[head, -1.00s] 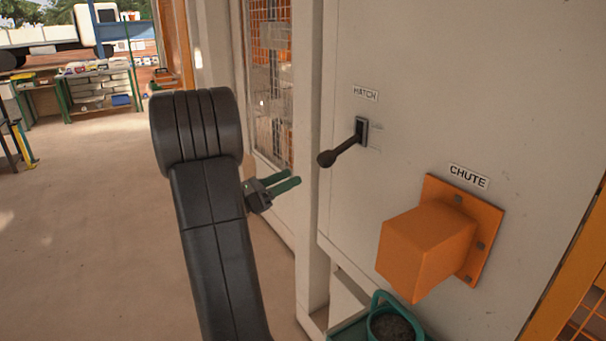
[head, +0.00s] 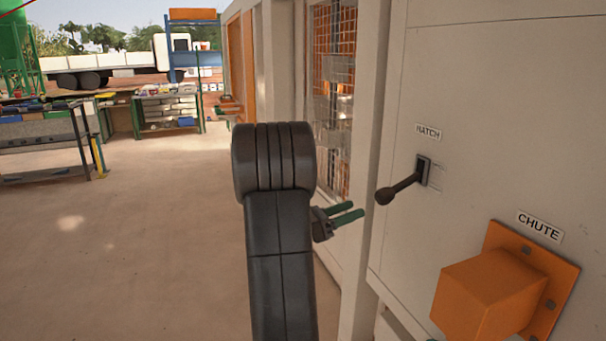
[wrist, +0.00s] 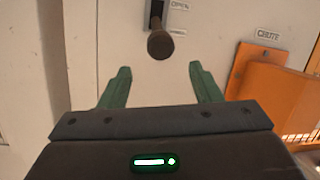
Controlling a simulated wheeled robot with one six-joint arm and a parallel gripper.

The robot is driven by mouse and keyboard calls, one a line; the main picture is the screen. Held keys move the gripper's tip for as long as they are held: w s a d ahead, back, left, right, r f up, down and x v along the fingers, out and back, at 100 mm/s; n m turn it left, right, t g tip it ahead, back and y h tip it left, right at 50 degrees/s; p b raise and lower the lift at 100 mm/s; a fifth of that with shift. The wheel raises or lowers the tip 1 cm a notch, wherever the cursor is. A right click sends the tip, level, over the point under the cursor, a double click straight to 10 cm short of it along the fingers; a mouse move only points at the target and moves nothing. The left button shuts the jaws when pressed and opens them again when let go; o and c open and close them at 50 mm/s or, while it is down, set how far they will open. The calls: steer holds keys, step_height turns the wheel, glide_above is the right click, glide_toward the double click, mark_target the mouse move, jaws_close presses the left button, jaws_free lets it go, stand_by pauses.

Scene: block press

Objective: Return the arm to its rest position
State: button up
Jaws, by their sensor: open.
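My gripper (head: 350,215) has two green fingers, spread apart and empty. It points right toward the white machine wall, left of and a little below the hatch lever (head: 398,189). The lever is dark with a round knob and sticks out from a slot under the HATCH label (head: 428,131). In the wrist view the lever knob (wrist: 160,44) is beyond the fingertips, between them and apart from them. My gripper (wrist: 160,82) looks open there too. My dark arm stands upright in the middle of the head view and hides part of the floor.
An orange chute box (head: 488,293) juts from the wall at lower right under the CHUTE label (head: 540,226). A white post (head: 369,160) stands close behind the fingers. Workbenches (head: 165,110) are at the back left. The floor (head: 130,240) on the left is clear.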

mark_target(383, 197)
steer(key=p+x, duration=0.1)
steer(key=x, duration=0.9)
steer(key=shift+a, duration=0.1)
